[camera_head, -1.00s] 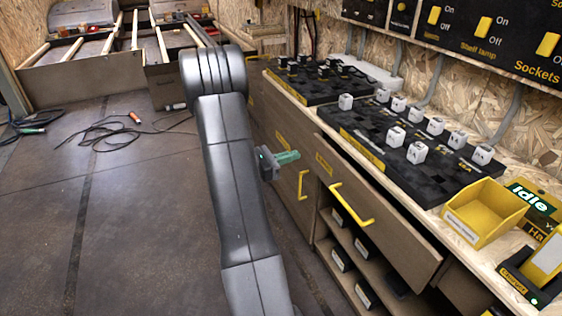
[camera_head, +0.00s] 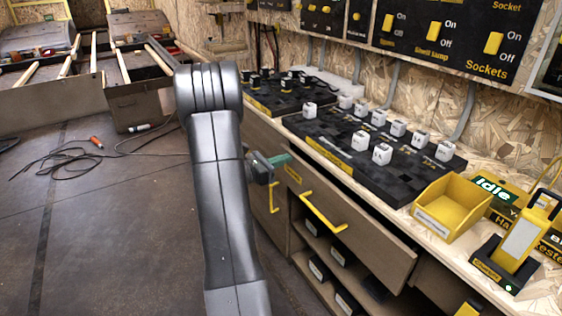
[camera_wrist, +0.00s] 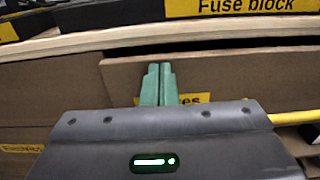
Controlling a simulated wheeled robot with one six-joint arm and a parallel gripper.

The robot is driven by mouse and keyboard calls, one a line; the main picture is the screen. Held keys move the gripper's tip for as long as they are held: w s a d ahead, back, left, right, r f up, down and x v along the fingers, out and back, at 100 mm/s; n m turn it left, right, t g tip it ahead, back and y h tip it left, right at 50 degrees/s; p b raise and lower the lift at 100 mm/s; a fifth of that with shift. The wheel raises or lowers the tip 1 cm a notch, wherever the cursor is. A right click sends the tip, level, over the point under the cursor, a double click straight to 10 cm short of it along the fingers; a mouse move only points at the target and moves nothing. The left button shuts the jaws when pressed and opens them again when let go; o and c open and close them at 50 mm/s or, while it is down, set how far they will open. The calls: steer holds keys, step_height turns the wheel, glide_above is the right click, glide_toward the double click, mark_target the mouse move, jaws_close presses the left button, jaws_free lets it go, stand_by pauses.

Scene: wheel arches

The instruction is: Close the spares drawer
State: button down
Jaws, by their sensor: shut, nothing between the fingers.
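The spares drawer (camera_head: 365,222) is a brown front under the bench top, with a yellow bar handle (camera_head: 325,212) and a yellow label (camera_head: 293,174). Its front stands somewhat proud of the bench, so it looks partly open; its inside is hidden. My gripper (camera_head: 284,159) is at the drawer's left end, near the label. In the wrist view, my green fingers (camera_wrist: 158,84) are together and empty, in front of the drawer front (camera_wrist: 225,75), partly covering its label (camera_wrist: 196,98). I cannot tell whether they touch it.
Below the drawer are open shelves with dark boxes (camera_head: 317,268). A cupboard with a vertical yellow handle (camera_head: 273,197) is to the left. A black block board (camera_head: 345,140), a yellow bin (camera_head: 452,205) and a tester (camera_head: 520,240) stand on the bench.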

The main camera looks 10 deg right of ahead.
mark_target(293, 153)
steer(key=x, duration=0.4)
steer(key=shift+r, duration=0.1)
steer(key=shift+w+d, duration=0.1)
steer(key=shift+a, duration=0.25)
steer(key=p+v, duration=0.2)
steer(key=v, duration=1.2)
steer(key=shift+p, duration=0.35)
steer(key=shift+d, duration=0.1)
steer(key=b+x, duration=0.2)
steer(key=x, duration=1.2)
